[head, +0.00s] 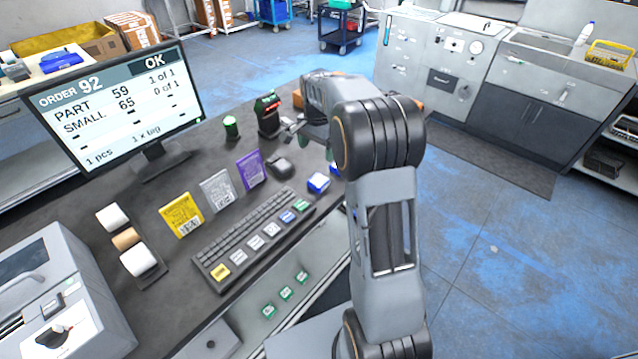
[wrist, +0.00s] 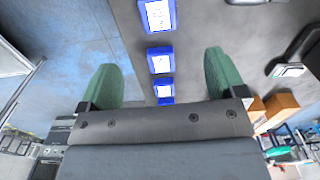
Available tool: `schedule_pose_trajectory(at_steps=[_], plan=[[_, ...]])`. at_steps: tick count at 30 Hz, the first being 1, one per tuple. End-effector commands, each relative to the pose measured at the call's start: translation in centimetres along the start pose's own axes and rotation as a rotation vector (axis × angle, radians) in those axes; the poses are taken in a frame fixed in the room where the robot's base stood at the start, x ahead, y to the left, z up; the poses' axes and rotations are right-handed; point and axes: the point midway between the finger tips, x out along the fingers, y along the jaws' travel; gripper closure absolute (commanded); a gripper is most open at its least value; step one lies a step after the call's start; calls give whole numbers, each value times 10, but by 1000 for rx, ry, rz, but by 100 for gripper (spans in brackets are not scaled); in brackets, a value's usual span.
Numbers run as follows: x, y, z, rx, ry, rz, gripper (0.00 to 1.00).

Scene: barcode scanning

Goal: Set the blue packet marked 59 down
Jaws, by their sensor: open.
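Several blue packets with white labels show in the wrist view, in a line between and beyond my fingers: one at the top edge (wrist: 157,15), one in the middle (wrist: 161,60) and one lower (wrist: 165,90). Their printing is too small to read, so I cannot tell which is marked 59. My gripper (wrist: 163,78) is open, its green fingers wide apart, with no packet seen clamped between them. In the head view a blue packet (head: 318,183) lies on the dark bench right of the mouse, with another partly hidden by my arm.
The monitor (head: 120,105) shows order 92, OK, part 59 1 of 1, small 65 0 of 1. A keyboard (head: 250,240), mouse (head: 279,166), black device (head: 268,115) and yellow card (head: 181,214) occupy the bench.

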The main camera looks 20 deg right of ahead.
Motion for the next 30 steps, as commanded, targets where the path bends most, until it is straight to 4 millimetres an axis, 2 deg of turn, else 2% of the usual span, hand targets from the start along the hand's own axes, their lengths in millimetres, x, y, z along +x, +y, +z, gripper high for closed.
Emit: schedule_pose_trajectory(at_steps=[12,23,30], plan=[[66,1,0,29,-3,4,11],[91,2,0,27,-2,3,11],[123,4,-2,26,-3,4,11]])
